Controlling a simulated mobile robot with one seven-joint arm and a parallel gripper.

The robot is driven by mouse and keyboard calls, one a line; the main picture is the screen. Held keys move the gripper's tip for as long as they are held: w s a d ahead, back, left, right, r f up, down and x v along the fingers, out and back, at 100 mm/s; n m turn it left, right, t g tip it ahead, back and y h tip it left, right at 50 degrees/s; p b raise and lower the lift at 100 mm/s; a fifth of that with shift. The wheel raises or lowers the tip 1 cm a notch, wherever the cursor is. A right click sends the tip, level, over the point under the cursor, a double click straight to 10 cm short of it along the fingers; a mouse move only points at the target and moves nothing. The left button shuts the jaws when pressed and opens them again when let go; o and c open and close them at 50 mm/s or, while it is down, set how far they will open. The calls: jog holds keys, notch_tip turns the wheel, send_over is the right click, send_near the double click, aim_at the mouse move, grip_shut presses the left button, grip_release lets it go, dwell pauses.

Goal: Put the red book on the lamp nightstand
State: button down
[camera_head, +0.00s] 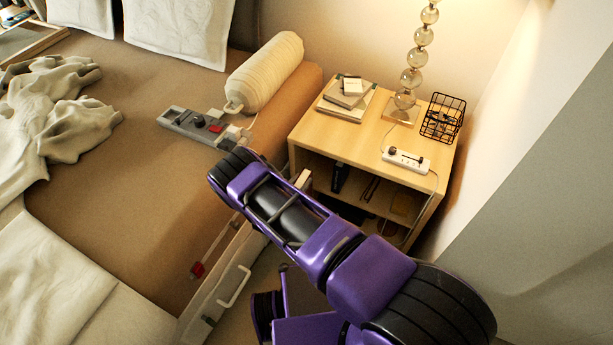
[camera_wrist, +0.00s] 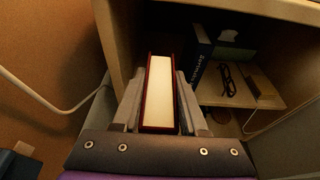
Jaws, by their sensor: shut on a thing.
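The red book (camera_wrist: 160,92) is upright between the fingers of my gripper (camera_wrist: 158,100) in the wrist view, its pale page edges facing the camera. My gripper is shut on it. The book is at the left side of the nightstand's open front. In the head view my purple arm hides most of the gripper and book. The wooden lamp nightstand (camera_head: 313,126) stands against the wall; its shelf also shows in the wrist view (camera_wrist: 245,90). The lamp (camera_head: 411,78), with a stem of clear balls, stands on its top.
On the nightstand top are stacked books (camera_head: 347,97), a black wire basket (camera_head: 443,117) and a white power strip (camera_head: 406,160). The top's front left is bare. A dark book (camera_wrist: 197,55) and glasses (camera_wrist: 228,80) are inside. The bed (camera_head: 130,180) is at left.

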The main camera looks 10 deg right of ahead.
jog(key=shift+s+a+r, duration=0.15)
jog(key=shift+s+a, duration=0.05)
jog(key=shift+a, duration=0.05)
jog(key=s+d+r+m+g+h, duration=0.1)
jog(key=s+d+r, duration=0.1)
jog(key=r, duration=0.8)
jog(key=s+d+r+m+g+h, duration=0.1)
jog(key=s+d+r, duration=0.1)
jog(key=r, duration=0.8)
jog(key=s+d+r+m+g+h, duration=0.1)
jog(key=s+d+r, duration=0.1)
jog(key=r, duration=0.8)
jog(key=w+d+r+n+t+y+p, duration=0.1)
jog(key=w+d+r, duration=0.15)
jog(key=w, duration=0.65)
jog(key=w+d+r+n+t+y+p, duration=0.15)
jog(key=w+d, duration=0.25)
jog(key=w, duration=0.5)
notch_tip(320, 180, down, 10)
jog(key=w+b, duration=0.1)
jog(key=b, duration=0.1)
jog(key=shift+w+d, duration=0.25)
jog(key=shift+n+t+y, duration=0.25)
jog(key=shift+c, duration=2.2)
grip_release()
jog(key=shift+f, duration=0.1)
